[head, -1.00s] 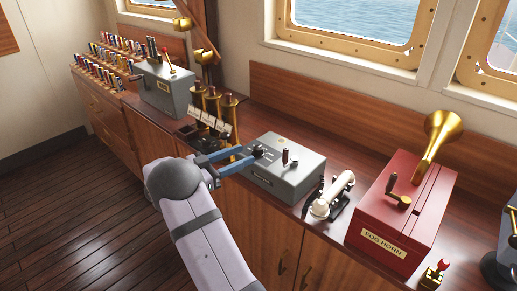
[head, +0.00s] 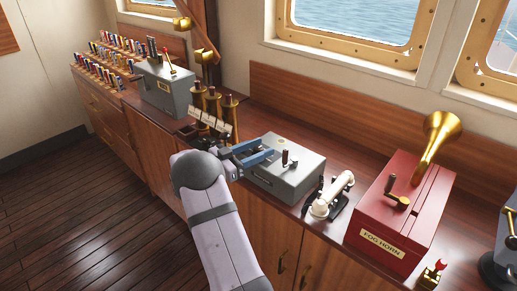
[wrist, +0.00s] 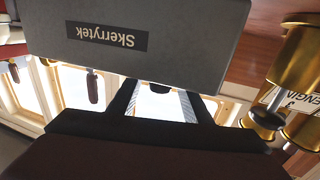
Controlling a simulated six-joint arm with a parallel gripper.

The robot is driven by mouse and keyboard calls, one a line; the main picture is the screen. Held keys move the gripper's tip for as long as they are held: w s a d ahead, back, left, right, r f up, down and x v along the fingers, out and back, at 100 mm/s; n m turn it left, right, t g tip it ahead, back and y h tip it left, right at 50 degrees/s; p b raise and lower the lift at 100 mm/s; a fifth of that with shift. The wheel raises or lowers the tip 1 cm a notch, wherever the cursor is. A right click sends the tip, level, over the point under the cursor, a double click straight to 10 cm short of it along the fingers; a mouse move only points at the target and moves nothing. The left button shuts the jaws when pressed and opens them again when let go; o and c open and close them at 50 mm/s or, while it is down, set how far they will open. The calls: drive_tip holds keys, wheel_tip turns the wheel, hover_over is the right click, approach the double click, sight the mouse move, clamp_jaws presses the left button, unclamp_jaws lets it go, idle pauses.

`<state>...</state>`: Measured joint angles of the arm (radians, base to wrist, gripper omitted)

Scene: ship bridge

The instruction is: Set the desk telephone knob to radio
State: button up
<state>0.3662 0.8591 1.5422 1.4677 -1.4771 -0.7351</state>
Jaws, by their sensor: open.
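A grey box (head: 287,185) stands on the counter. In the wrist view it appears upside down as a grey front (wrist: 190,40) with a "Skerrytek" label (wrist: 107,37). A small upright dark lever (head: 285,158) stands on its top; it also shows in the wrist view (wrist: 93,88). My gripper (head: 262,154) is open, with its blue fingers over the box's left top. In the wrist view a dark knob-like part (wrist: 160,88) shows between the fingers (wrist: 163,103); contact cannot be told. The fingers hide that part in the head view. No radio marking is readable.
A cream handset (head: 333,195) on a black cradle lies right of the box. Beyond it is the red fog horn box (head: 400,215). Brass tubes (head: 213,103) stand close behind and left of my gripper. A grey lever box (head: 166,90) stands farther left.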

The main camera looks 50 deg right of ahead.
drive_tip(key=c, duration=1.1)
drive_tip(key=shift+g, duration=0.3)
drive_tip(key=shift+o, duration=0.2)
drive_tip(key=shift+m+g+y, duration=0.8)
drive_tip(key=shift+m+g, duration=0.6)
drive_tip(key=shift+g, duration=0.4)
drive_tip(key=shift+m+g+b, duration=0.3)
drive_tip(key=shift+g+b, duration=0.1)
drive_tip(key=shift+b, duration=0.05)
drive_tip(key=shift+r+m+g+y+b, duration=0.1)
drive_tip(key=shift+m+g+y+b, duration=0.2)
drive_tip(key=shift+m+g+y, duration=0.4)
drive_tip(key=o, duration=1.1)
drive_tip(key=shift+c, duration=0.2)
